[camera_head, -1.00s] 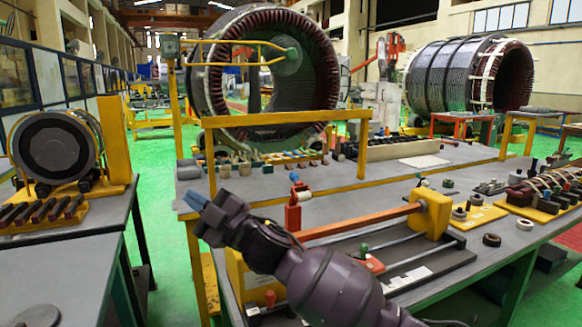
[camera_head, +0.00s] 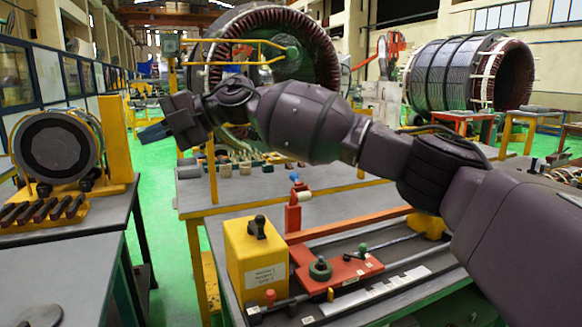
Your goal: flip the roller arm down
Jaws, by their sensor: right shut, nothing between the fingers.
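A winding fixture stands on the near bench. It has a yellow block (camera_head: 256,265) with a black knob, and a red carriage (camera_head: 338,268) with green knobs. A long orange-red bar (camera_head: 365,224) runs to a second yellow block (camera_head: 424,226), partly hidden behind my arm. A small red upright (camera_head: 293,215) with a blue top and a pale roller-like piece (camera_head: 305,196) stands at the bar's left end; which part is the roller arm I cannot tell for sure. My right gripper (camera_head: 152,132) is shut and empty, in the upper left of the picture, apart from the fixture. My left gripper is not in view.
A large stator ring (camera_head: 325,60) stands behind the bench, and another (camera_head: 470,75) stands at the right. A motor-like drum (camera_head: 55,150) sits on the left table (camera_head: 60,265). My right arm crosses above the bench and hides its right side.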

